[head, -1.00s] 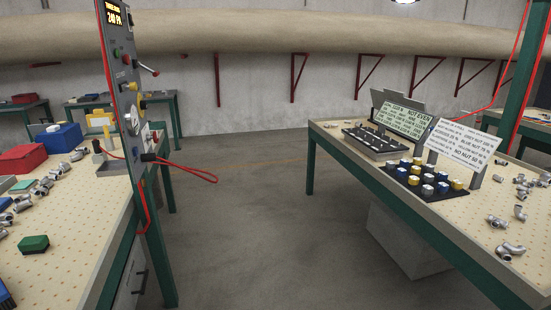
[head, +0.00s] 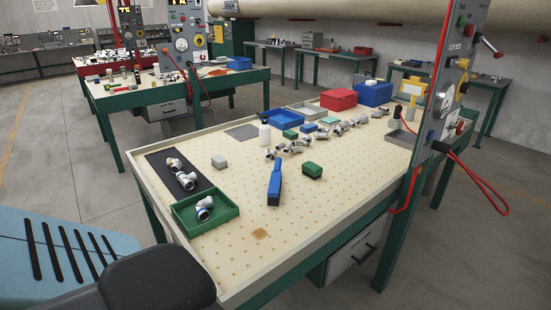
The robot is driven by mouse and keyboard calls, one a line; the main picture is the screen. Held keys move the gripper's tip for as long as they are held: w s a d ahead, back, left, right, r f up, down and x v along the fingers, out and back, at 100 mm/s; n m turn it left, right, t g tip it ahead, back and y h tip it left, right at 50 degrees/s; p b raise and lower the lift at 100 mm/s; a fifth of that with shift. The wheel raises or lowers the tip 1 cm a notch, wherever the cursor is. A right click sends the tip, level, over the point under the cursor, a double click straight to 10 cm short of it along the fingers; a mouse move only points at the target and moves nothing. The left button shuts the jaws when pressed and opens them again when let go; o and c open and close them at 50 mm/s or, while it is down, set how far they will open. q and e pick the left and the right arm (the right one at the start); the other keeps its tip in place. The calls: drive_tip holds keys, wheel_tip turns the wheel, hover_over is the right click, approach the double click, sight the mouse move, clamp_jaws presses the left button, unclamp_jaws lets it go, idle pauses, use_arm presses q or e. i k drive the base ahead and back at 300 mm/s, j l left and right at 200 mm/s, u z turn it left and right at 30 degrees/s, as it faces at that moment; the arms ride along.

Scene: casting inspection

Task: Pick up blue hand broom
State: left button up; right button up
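The blue hand broom (head: 274,185) lies on the pegboard-like top of the near workbench (head: 225,262), in the middle of the head view. Its narrow handle points away from me and its wider, darker end is toward me. Nothing touches it. Neither of my grippers shows in the head view.
A green tray (head: 232,212) with a metal fitting and a dark mat (head: 158,160) with fittings lie left of the broom. A green block (head: 312,170) lies to its right, with several fittings behind. A control post (head: 432,110) with a red cable stands at the bench's right edge.

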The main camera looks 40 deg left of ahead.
sight(274, 191)
drive_tip(key=i+l+u, duration=0.1)
drive_tip(key=u, duration=0.25)
drive_tip(key=i+l+u, duration=0.2)
drive_tip(key=u, duration=0.15)
drive_tip(key=i+l+u, duration=0.15)
drive_tip(key=u, duration=0.25)
drive_tip(key=i+l+u, duration=0.2)
drive_tip(key=l+u, duration=0.2)
drive_tip(key=l, duration=0.15)
drive_tip(key=i+l+u, duration=0.2)
drive_tip(key=l, duration=0.15)
drive_tip(key=l+u, duration=0.2)
drive_tip(key=l, duration=0.45)
